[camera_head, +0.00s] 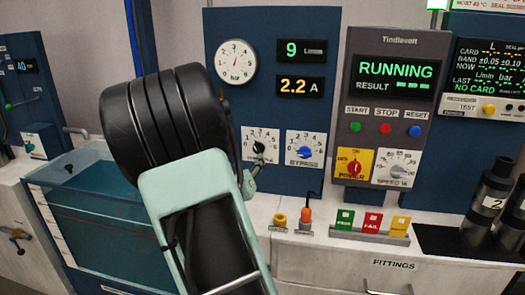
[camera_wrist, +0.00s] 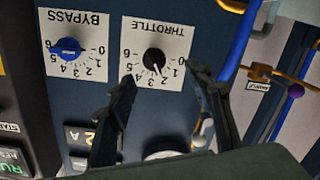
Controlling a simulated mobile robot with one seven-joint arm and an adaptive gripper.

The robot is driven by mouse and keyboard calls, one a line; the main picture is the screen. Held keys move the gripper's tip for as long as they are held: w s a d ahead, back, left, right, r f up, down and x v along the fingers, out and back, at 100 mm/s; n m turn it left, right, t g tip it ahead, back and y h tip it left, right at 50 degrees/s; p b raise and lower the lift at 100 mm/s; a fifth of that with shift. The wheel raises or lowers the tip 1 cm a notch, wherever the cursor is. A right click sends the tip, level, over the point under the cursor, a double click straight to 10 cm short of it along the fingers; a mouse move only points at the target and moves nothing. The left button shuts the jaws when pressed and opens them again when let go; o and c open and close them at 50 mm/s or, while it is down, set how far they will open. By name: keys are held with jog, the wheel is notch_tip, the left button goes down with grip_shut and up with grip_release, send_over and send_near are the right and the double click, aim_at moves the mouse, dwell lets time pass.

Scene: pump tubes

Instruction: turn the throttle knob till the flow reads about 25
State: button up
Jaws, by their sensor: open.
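The throttle knob (camera_head: 259,147) is a small black knob on a white numbered dial on the blue panel. In the wrist view the throttle knob (camera_wrist: 153,58) shows upside down, its pointer towards about 2. The flow display (camera_head: 304,49) reads 9 in green. My gripper (camera_wrist: 161,73) is open, its two dark fingers apart on either side of the lower part of the knob's dial. I cannot tell whether either finger touches the knob.
The blue bypass knob (camera_head: 305,150) is close right of the throttle; it also shows in the wrist view (camera_wrist: 68,50). A pressure gauge (camera_head: 235,62) and a 2.2 A display (camera_head: 301,86) are above. A control box (camera_head: 386,105) reads RUNNING. A water tank (camera_head: 98,215) stands left.

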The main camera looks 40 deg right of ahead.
aim_at(257, 151)
jog(key=shift+n+h, duration=0.4)
jog(key=shift+n, duration=0.1)
jog(key=x, duration=1)
jog(key=shift+s+d+r, duration=0.1)
jog(key=shift+d+r, duration=0.05)
jog(key=shift+d, duration=0.1)
jog(key=shift+c, duration=0.6)
jog(key=c, duration=1)
